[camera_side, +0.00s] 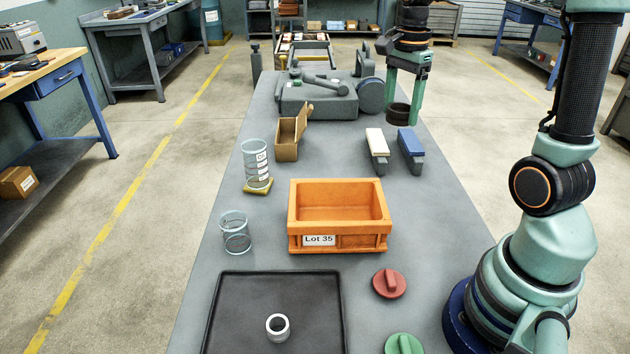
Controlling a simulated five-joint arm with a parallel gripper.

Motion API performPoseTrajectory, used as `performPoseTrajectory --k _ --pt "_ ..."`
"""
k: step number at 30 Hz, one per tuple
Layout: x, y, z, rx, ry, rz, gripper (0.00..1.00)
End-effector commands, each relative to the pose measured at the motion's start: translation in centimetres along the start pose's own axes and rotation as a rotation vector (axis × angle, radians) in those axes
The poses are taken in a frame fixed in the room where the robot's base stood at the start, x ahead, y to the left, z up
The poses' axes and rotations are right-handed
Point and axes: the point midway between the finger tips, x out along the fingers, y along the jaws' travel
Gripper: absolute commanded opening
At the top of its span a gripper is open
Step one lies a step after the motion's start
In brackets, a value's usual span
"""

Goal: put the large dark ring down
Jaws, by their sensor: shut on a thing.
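The large dark ring (398,114) is between the fingertips of my gripper (402,117), toward the far right part of the grey bench. My gripper points down and is shut on the ring. The ring is low, near the bench top; I cannot tell whether it touches the surface. A small light metal ring (269,328) lies on the black tray (232,300) at the near end of the bench.
The grinder (318,103) stands left of my gripper. Two sharpening blocks, cream (376,142) and blue (411,143), stand nearer. An orange bin (338,242), wooden box (286,147), clear cylinders (256,163) (236,232), red knob (389,284) and green knob (404,344) occupy the bench.

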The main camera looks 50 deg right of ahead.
Motion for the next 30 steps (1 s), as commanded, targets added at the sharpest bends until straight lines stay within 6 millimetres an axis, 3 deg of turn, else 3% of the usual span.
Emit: performPoseTrajectory --k 3,15,24,30 --pt "-0.7 -3.1 -0.5 0.050 0.000 0.001 0.03" --pt "-1.5 -11.7 -1.7 0.226 0.000 0.003 0.03" --pt "-0.6 -16.7 -2.0 0.357 0.000 0.003 0.03" --pt "0.5 -19.0 -1.9 0.438 0.000 0.003 0.03"
